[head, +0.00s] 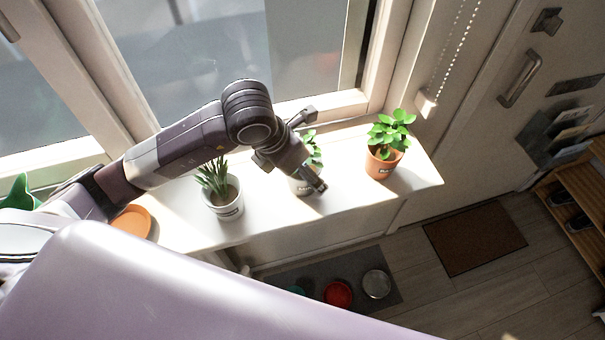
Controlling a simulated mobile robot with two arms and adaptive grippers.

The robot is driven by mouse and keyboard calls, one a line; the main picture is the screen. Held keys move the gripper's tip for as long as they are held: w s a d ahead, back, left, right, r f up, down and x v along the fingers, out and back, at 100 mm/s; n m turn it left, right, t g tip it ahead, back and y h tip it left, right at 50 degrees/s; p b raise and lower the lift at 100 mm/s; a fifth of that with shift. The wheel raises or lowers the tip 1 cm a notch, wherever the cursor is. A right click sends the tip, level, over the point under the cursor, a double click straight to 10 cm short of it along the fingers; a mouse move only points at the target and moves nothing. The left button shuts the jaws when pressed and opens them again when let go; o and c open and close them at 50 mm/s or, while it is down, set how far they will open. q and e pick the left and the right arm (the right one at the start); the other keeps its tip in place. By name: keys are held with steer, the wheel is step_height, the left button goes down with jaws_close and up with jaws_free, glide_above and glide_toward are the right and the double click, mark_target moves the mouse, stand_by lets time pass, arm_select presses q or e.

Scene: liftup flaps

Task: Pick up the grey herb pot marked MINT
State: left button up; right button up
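A pale grey pot (301,187) with a leafy green plant (314,153) stands in the middle of the white windowsill, partly hidden by my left gripper. Its label is mostly covered and I cannot read it in full. My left gripper (312,150) is at this pot, with its fingers spread apart, one toward the window and one in front of the pot. I cannot tell whether the fingers touch it. My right gripper is not in view.
A white pot (225,208) with spiky leaves stands left on the windowsill (265,215); a terracotta pot (380,166) stands right. An orange dish (132,222) lies at the left. Below are a red bowl (338,293), a metal bowl (376,284) and a brown doormat (474,238).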

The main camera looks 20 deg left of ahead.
arm_select(q)
steer(key=c, duration=1.6)
steer(key=shift+w+r, duration=0.1)
steer(key=shift+r, duration=0.05)
steer(key=shift+c, duration=0.2)
step_height(320, 180, up, 20)
steer(key=b, duration=0.1)
steer(key=shift+b, duration=0.4)
